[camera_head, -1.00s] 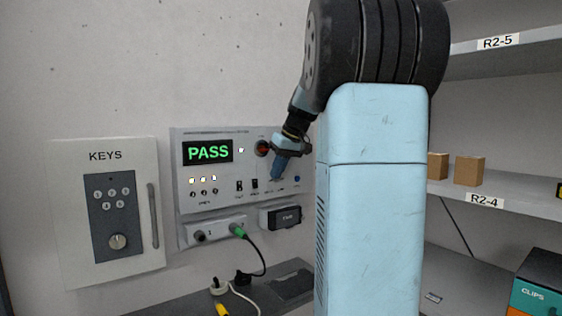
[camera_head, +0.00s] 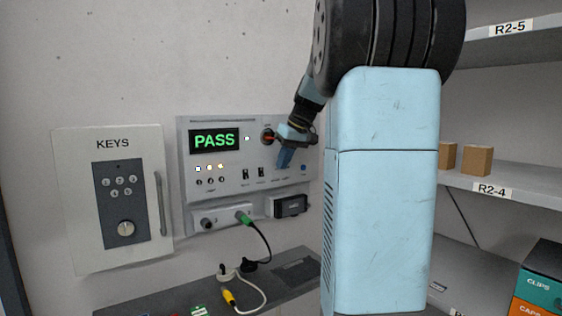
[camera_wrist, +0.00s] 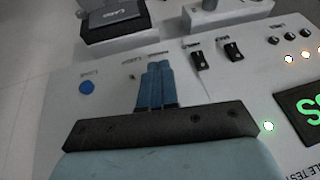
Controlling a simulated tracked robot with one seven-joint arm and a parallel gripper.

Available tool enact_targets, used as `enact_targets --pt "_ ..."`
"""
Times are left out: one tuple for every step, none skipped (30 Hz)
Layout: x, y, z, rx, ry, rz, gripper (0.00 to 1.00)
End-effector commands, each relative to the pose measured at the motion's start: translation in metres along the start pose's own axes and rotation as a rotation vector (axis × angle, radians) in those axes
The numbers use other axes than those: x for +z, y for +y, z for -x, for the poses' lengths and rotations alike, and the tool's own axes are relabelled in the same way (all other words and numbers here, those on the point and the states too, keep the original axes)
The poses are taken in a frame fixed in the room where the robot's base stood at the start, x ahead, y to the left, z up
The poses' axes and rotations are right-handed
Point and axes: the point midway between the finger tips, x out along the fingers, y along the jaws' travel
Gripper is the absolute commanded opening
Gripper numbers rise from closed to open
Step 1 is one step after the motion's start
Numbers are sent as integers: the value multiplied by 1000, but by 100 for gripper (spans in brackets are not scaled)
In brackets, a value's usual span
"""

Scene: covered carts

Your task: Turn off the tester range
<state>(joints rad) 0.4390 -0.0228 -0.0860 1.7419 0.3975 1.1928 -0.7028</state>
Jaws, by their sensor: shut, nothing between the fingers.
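The tester (camera_head: 225,184) is a grey panel on the wall with a green lit PASS display (camera_head: 214,140). Below the display sit three lit lights and a row of small toggles (camera_head: 210,180); these also show in the wrist view (camera_wrist: 290,36). Two black rocker switches (camera_wrist: 233,50) sit beside them. A blue button (camera_wrist: 87,87) is at the panel's other end. The labels are too small to read surely. My gripper (camera_head: 284,164) is shut and empty in front of the panel's right part. In the wrist view its fingertips (camera_wrist: 158,68) lie between the blue button and the rockers.
A KEYS box (camera_head: 90,200) with keypad and dial hangs left of the tester. Below the tester, a green plug (camera_head: 243,217) with a black cable sits in a socket box. A dark ledge (camera_head: 185,290) holds cables. Shelves (camera_head: 520,180) with boxes stand at right.

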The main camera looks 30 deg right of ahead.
Motion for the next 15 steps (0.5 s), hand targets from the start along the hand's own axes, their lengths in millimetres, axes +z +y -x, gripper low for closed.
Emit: enact_targets --pt "0 0 0 0 0 0 0" --pt "1 0 0 0 0 0 0" --pt "1 0 0 0 0 0 0" --pt "1 0 -1 0 0 1 0" --pt "1 0 -1 0 0 1 0" --pt "2 0 -1 0 0 1 0" --pt "2 0 -1 -1 0 1 0" --pt "2 -1 -1 -1 0 1 0" --pt "3 -1 -1 -1 0 1 0" --pt "3 -1 -2 -1 0 1 0" --pt "4 -1 -2 -1 -1 1 0" --pt "4 -1 -2 -1 -1 1 0" --pt "5 -1 -2 -1 -1 1 0" --pt "6 -1 -3 -1 -1 1 0" --pt "6 -1 -3 -1 -1 1 0"
